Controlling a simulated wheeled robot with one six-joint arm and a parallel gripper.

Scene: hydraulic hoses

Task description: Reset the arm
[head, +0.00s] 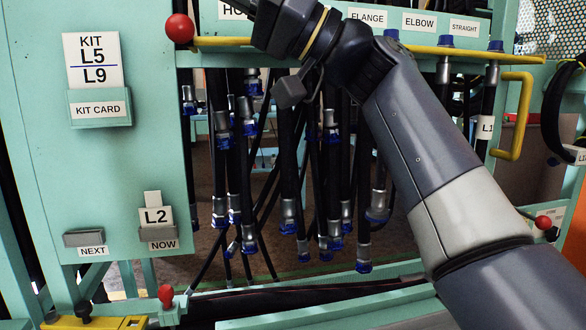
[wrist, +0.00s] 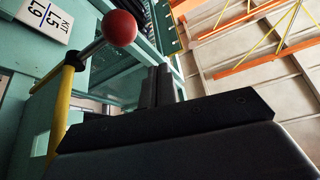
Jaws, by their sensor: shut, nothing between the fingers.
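My arm reaches up from the lower right in the head view and bends at the top centre, in front of the hose rack. My gripper (wrist: 158,84) shows in the wrist view as two dark fingers close together with nothing between them. In the head view its end is mostly cut off by the top edge. In the wrist view a red ball knob (wrist: 120,28) on a metal rod stands to the left of the fingers, apart from them. It also shows in the head view (head: 180,28), at the left end of a yellow rail.
Several black hoses (head: 288,170) with blue-capped ends hang behind my arm. A teal panel (head: 60,190) at left holds a kit card (head: 92,60) reading L5, L9 and an L2 tag (head: 155,216). A yellow handle (head: 520,115) is at right. Orange shelving beams (wrist: 265,55) show in the wrist view.

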